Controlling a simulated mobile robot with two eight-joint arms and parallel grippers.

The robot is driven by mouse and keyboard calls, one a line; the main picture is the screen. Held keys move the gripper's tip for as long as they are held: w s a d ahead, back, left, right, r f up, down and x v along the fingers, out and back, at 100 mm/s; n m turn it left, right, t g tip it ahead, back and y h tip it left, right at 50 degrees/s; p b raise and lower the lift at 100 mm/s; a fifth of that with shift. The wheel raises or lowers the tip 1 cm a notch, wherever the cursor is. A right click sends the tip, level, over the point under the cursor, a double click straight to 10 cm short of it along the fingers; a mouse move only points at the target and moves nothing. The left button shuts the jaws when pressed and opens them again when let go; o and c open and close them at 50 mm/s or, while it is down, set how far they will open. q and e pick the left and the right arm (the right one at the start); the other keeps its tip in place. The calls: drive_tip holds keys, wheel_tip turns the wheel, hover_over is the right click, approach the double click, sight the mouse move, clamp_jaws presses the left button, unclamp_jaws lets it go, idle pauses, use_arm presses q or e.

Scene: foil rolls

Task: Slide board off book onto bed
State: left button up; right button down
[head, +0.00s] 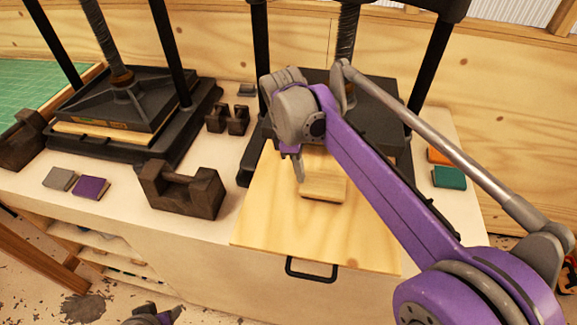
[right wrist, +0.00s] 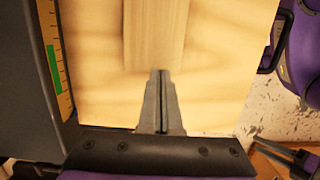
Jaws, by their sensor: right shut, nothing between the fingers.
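A small pale wooden board (head: 324,187) lies on the wide wooden bed (head: 290,225), which sticks out of the right press and has a black handle. In the right wrist view the board (right wrist: 155,35) lies flat on the bed (right wrist: 215,85). No book shows apart from the board; I cannot tell whether one is under it. My right gripper (head: 301,178) is shut and empty at the board's left end. Its closed fingertips (right wrist: 161,75) are close to that end; contact is unclear. My left gripper (head: 150,316) shows only partly at the bottom edge, its jaws unclear.
The right press has dark posts (head: 260,60) behind the bed. A second press (head: 120,95) stands at left. A dark iron weight (head: 182,188), a grey book (head: 60,179) and a purple book (head: 91,187) sit on the worktop. A green book (head: 449,177) lies at right.

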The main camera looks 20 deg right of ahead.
sight(324, 187)
drive_tip(key=s+d, duration=0.1)
drive_tip(key=d, duration=0.1)
drive_tip(key=s+d, duration=0.2)
drive_tip(key=d, duration=0.1)
drive_tip(key=shift+s+d+p, duration=0.2)
drive_tip(key=shift+d+p, duration=0.1)
drive_tip(key=shift+d, duration=0.05)
drive_tip(key=shift+a+f, duration=0.1)
drive_tip(key=shift+f, duration=0.25)
drive_tip(key=shift+w+f, duration=0.1)
drive_tip(key=shift+f, duration=0.4)
drive_tip(key=shift+s+a, duration=0.15)
drive_tip(key=shift+s, duration=0.05)
use_arm(q)
drive_tip(key=shift+r, duration=0.25)
use_arm(e)
drive_tip(key=shift+w, duration=0.1)
drive_tip(key=w+a, duration=0.2)
drive_tip(key=a, duration=0.1)
drive_tip(key=w+a, duration=0.2)
drive_tip(key=a, duration=0.1)
drive_tip(key=w+a, duration=0.2)
drive_tip(key=a, duration=0.1)
drive_tip(key=shift+w+a, duration=0.3)
drive_tip(key=shift+a, duration=0.05)
use_arm(q)
drive_tip(key=shift+w+r, duration=0.25)
drive_tip(key=shift+r, duration=0.25)
use_arm(e)
drive_tip(key=shift+s, duration=0.15)
